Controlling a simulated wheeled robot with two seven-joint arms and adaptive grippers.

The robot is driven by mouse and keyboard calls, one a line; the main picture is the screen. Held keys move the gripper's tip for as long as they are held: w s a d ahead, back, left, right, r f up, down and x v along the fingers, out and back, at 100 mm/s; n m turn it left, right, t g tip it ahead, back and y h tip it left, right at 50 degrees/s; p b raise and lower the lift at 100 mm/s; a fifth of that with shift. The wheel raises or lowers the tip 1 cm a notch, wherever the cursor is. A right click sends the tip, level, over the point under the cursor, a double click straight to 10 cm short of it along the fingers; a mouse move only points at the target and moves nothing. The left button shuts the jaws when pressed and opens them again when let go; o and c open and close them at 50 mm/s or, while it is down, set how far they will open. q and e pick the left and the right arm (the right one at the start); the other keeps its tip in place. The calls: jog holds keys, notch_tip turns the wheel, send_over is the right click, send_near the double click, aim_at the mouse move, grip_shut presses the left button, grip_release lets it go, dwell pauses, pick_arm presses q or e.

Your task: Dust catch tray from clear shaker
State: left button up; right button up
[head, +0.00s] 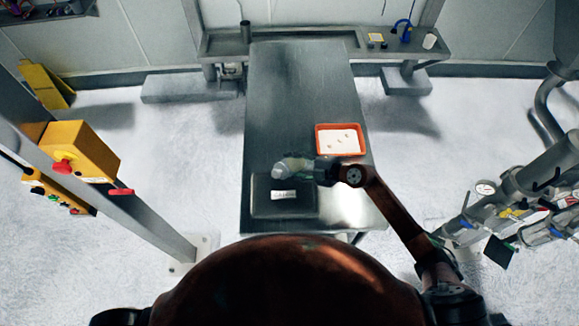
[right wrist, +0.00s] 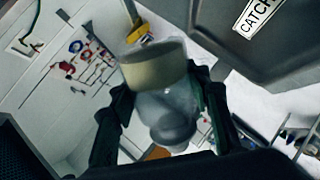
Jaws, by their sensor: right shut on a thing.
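The dark catch tray (head: 265,207) lies on the near left part of the metal table, with a white label on it. Its label, reading "CATCH", also shows at the top right of the right wrist view (right wrist: 255,16). The clear shaker (head: 287,168) is held tilted above the tray's far edge. In the right wrist view the shaker (right wrist: 155,72) has a beige end and a see-through body between the fingers. My right gripper (head: 315,171) is shut on the shaker. No powder can be made out on the tray. My left gripper is out of view.
An orange-rimmed tray (head: 319,141) with white contents and a few small pieces stands to the right, beyond my right gripper. The far part of the table (head: 295,80) is clear. A yellow control box (head: 82,150) on a post stands at left; pipes with valves (head: 515,205) stand at right.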

jog(key=n, duration=0.1)
jog(key=n+t+h, duration=0.1)
jog(key=h, duration=0.1)
jog(key=shift+w+d+f+n+t+p, duration=0.15)
jog(key=shift+w+d+n+t+p, duration=0.15)
jog(key=shift+n+t, duration=0.1)
jog(key=n+t+h+p, duration=0.1)
jog(key=p, duration=0.2)
jog(key=shift+s+a, duration=0.15)
jog(key=shift+s+a+f+n+t+h+p, duration=0.15)
jog(key=shift+n+t+h+p, duration=0.2)
jog(key=shift+n+p, duration=0.2)
jog(key=shift+f+n+t, duration=0.2)
jog(key=shift+n+t, duration=0.15)
jog(key=shift+a+f+n+h, duration=0.1)
jog(key=shift+f+n+h, duration=0.15)
jog(key=shift+n+h, duration=0.1)
jog(key=shift+s+f+n+t, duration=0.15)
jog(key=shift+n+t, duration=0.2)
jog(key=shift+t, duration=0.25)
jog(key=shift+h+b, duration=0.3)
jog(key=shift+n, duration=0.3)
